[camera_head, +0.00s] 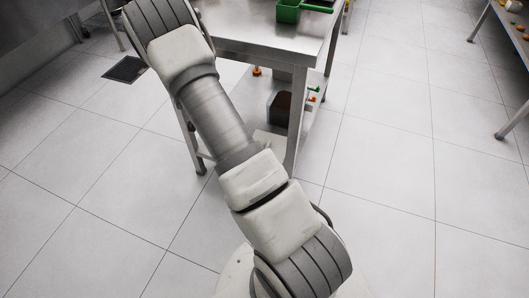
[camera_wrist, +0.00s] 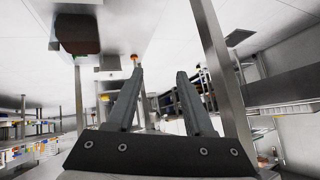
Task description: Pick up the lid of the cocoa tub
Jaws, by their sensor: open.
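A dark brown tub (camera_head: 280,108), perhaps the cocoa tub, stands on the low shelf under the steel table. No label is readable and I cannot make out a separate lid. In the wrist view, which looks upside down, a brown tub-like thing (camera_wrist: 77,36) shows at the upper left, beyond and to the left of my fingers. My gripper (camera_wrist: 159,71) is open, with two dark fingers apart and nothing between them. In the head view my arm reaches up and left across the table, and the gripper is out of sight.
A steel table (camera_head: 270,32) carries a green container (camera_head: 289,11). Its legs (camera_head: 297,120) frame the shelf. A small orange item (camera_head: 257,71) sits on the shelf. Another table with orange items stands at the far right. The tiled floor (camera_head: 400,170) between is clear.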

